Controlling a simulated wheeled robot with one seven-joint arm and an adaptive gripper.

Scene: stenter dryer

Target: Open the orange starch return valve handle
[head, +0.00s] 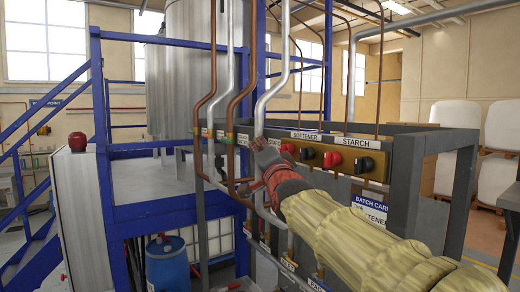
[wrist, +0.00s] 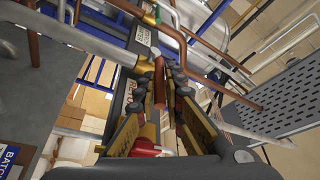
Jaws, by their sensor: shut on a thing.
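My gripper (head: 264,158) is at the pipe rack, in front of the vertical pipes and left of the panel with the STARCH label (head: 361,139). In the wrist view, its two fingers (wrist: 166,88) are closed around an orange-red valve handle (wrist: 159,80), which shows as a short bar between the fingertips. A white label with red letters (wrist: 130,92), partly hidden, is beside the left finger. In the head view, my gripper and arm cover the handle, so its angle is unclear there.
Red and black knobs (head: 332,159) line the brass panel just right of my gripper. Copper and steel pipes (head: 240,95) stand close behind and left of it. A blue frame (head: 150,214) and a blue drum (head: 167,265) are at the left.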

